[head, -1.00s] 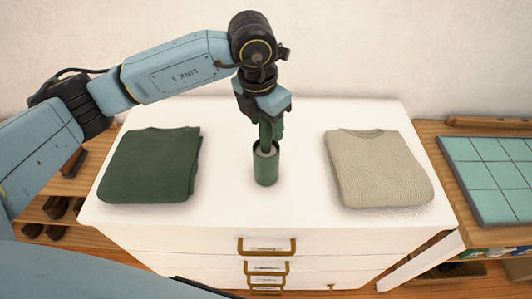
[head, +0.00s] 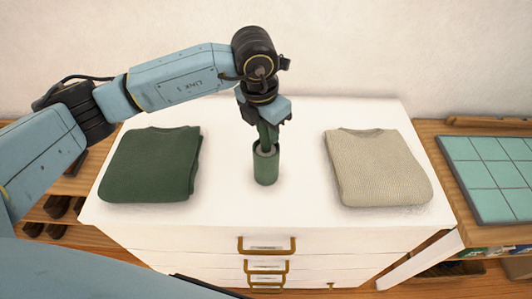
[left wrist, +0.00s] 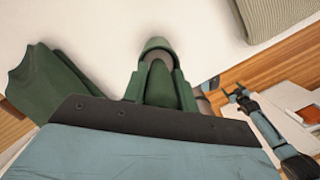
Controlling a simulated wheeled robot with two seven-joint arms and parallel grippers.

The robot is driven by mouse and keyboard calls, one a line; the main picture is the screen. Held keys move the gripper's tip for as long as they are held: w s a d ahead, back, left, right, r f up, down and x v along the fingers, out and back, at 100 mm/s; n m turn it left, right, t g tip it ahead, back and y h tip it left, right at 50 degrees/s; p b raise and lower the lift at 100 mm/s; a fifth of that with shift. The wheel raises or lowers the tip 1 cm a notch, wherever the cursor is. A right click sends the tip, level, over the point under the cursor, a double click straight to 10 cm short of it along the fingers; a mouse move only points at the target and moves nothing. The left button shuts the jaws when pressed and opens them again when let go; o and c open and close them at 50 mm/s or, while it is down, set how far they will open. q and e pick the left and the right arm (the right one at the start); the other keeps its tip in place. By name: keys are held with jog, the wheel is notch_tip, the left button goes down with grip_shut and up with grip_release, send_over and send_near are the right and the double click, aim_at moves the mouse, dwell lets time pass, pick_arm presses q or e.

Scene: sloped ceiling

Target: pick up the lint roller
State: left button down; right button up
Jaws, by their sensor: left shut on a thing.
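The lint roller (head: 266,170) stands upright on the white dresser top (head: 300,190), between two folded sweaters. Its lower part is a green cylinder with a greyish ring inside the top rim. My left gripper (head: 268,143) points down over it and is shut on its upper part, which the fingers largely hide. In the left wrist view the green upper part of the roller (left wrist: 158,85) lies between the green fingers, with the cylinder rim beyond. What looks like my right gripper (left wrist: 238,94) shows small at the right of that view, away from the dresser top; its jaws are unclear.
A folded dark green sweater (head: 150,165) lies to the left and a folded beige sweater (head: 378,168) to the right. Bare white surface surrounds the roller. A teal tiled panel (head: 490,175) lies on the wooden surface at far right. Drawers with brass handles face me.

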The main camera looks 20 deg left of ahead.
pick_arm(q)
jog(key=shift+r, duration=0.15)
notch_tip(320, 180, up, 10)
jog(key=shift+f+b, duration=0.15)
jog(key=shift+b, duration=0.2)
notch_tip(320, 180, up, 10)
jog(key=m+g+h+p, duration=0.1)
jog(key=m+p, duration=0.8)
jog(key=shift+s+d+f+b, duration=0.1)
jog(key=shift+f+b, duration=1.7)
jog(key=shift+f, duration=1.5)
notch_tip(320, 180, down, 9)
jog(key=b, duration=0.7)
jog(key=shift+r+b, duration=0.2)
jog(key=shift+b, duration=0.1)
jog(key=c, duration=1)
grip_release()
jog(key=shift+c, duration=0.2)
